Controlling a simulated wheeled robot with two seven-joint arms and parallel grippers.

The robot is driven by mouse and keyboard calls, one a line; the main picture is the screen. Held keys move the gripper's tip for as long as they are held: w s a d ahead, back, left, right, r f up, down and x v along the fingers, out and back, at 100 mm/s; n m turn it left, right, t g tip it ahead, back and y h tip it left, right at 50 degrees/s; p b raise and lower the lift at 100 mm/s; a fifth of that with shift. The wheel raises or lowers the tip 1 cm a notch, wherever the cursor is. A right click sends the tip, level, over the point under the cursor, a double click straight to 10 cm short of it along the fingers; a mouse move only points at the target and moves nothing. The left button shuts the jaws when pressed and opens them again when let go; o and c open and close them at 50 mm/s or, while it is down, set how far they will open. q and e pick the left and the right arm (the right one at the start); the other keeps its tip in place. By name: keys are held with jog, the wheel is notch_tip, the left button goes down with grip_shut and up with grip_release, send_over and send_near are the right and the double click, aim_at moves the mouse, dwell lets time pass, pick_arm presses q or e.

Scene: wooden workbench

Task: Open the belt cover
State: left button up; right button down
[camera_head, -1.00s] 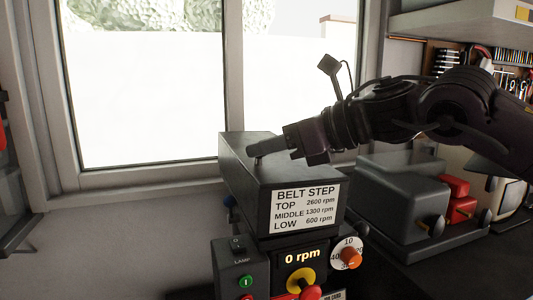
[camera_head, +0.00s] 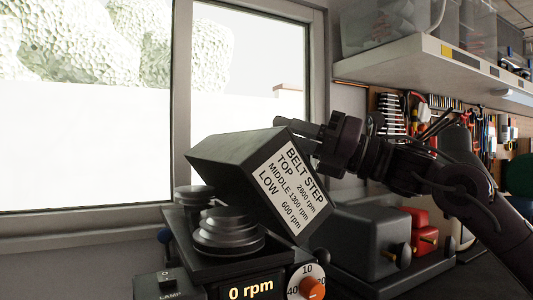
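The belt cover (camera_head: 237,157) is a dark grey box with a white "BELT STEP" speed label (camera_head: 293,183) on its front. It is tilted up, its left side raised off the machine head and its right side low. Stepped black pulleys (camera_head: 229,232) show below it, with another pulley stack (camera_head: 194,197) behind on the left. My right gripper (camera_head: 291,128) is at the raised cover's upper right edge. Its fingers overlap the cover's edge there, and I cannot tell whether they touch it or hold anything. My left gripper is out of view.
The control panel reads "0 rpm" (camera_head: 251,289), with an orange dial knob (camera_head: 312,289) beside it. A grey machine (camera_head: 357,240) with red parts (camera_head: 424,230) stands to the right. A shelf (camera_head: 430,62) hangs above. A window (camera_head: 90,130) is behind.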

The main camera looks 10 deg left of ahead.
jog(key=w+d+f+m+t+y+b, duration=0.2)
jog(key=w+d+f+m+t+b, duration=0.1)
jog(key=w+d+m+t+b, duration=0.1)
jog(key=d+m+t+b, duration=0.1)
jog(key=d+m+b, duration=0.1)
jog(key=m, duration=0.1)
jog(key=shift+d+t, duration=0.3)
jog(key=shift+t, duration=0.1)
jog(key=shift+w+m, duration=0.1)
jog(key=shift+m, duration=0.2)
